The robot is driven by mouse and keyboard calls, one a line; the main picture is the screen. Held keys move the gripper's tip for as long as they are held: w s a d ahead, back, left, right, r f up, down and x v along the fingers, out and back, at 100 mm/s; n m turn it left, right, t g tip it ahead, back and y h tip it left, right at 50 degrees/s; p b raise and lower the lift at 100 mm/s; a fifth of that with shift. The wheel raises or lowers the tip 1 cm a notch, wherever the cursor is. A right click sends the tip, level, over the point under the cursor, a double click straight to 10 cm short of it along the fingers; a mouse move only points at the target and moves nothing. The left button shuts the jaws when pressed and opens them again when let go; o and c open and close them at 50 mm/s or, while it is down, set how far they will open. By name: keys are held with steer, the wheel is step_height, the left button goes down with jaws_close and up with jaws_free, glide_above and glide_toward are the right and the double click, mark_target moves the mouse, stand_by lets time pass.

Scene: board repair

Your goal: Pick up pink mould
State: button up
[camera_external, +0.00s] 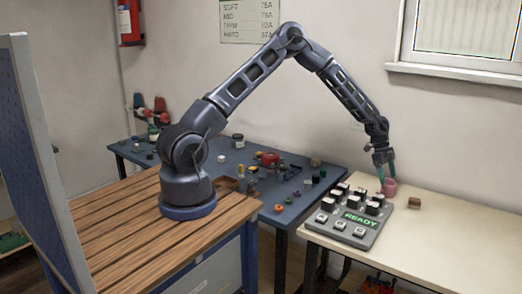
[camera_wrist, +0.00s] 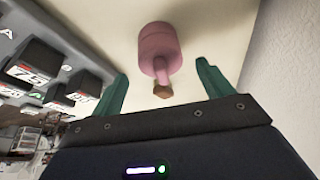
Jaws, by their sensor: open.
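The pink mould (camera_external: 389,187) stands on the cream table at the right, just behind the grey board. In the wrist view the pink mould (camera_wrist: 158,48) is a rounded pink piece with a narrower end, lying between the lines of my two fingers and beyond their tips. My gripper (camera_external: 384,170) is above the table, pointing down at the mould. Its two green fingers (camera_wrist: 160,75) are apart with nothing between them. In the external view a finger overlaps the mould; I cannot tell whether it touches.
The grey board (camera_external: 345,243) with black blocks and a READY sign is close to the left of the mould. A small brown block (camera_external: 414,203) lies to its right. The wall is behind. The blue table (camera_external: 240,160) holds several small parts.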

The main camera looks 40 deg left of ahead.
mark_target(389, 183)
steer(key=x, duration=0.5)
steer(key=shift+w+a+f, duration=0.15)
steer(key=shift+a, duration=0.05)
steer(key=c, duration=1.4)
